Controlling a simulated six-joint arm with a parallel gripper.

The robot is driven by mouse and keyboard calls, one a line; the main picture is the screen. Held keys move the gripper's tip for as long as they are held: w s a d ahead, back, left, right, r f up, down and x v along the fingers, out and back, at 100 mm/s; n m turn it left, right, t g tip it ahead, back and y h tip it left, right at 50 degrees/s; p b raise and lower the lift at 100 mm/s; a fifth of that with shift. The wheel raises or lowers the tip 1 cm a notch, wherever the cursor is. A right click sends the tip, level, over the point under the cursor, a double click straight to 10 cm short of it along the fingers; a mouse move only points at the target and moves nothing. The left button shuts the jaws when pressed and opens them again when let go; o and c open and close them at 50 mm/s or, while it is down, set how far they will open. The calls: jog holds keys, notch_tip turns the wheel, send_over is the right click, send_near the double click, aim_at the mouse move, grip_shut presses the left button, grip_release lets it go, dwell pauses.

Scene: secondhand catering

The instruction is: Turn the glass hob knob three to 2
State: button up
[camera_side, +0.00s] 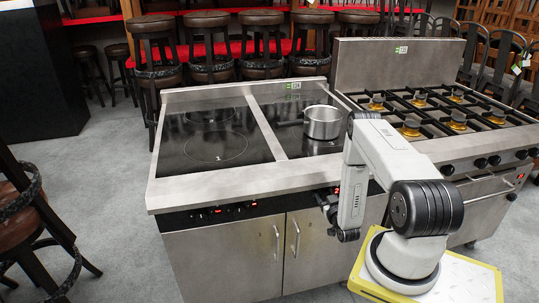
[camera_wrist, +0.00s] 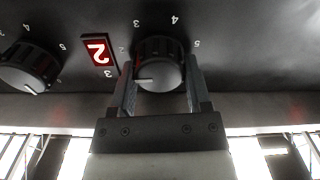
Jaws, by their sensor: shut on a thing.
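In the wrist view my gripper (camera_wrist: 160,82) is shut on a round black knob (camera_wrist: 160,62), one finger on each side. The knob's white pointer line points left in the picture. Figures are printed around the knob, upside down here. A lit red display (camera_wrist: 97,50) left of the knob appears to read 2, with a small 3 printed just below it. In the side view my gripper (camera_side: 328,206) is at the front panel of the glass hob (camera_side: 215,140), right of the middle. The held knob is hidden there behind my gripper and arm.
Another black knob (camera_wrist: 30,67) is close to the left of my gripper in the wrist view. A steel pot (camera_side: 322,122) stands on the hob's right part. A gas range (camera_side: 440,107) adjoins on the right. Cupboard handles (camera_side: 296,237) stick out below the panel.

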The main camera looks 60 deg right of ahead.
jog(key=shift+s+f+m, duration=0.1)
jog(key=shift+m, duration=1.5)
jog(key=o, duration=1.3)
jog(key=shift+a, duration=0.1)
jog(key=v, duration=0.7)
jog(key=shift+s+a, duration=0.25)
jog(key=shift+s, duration=0.05)
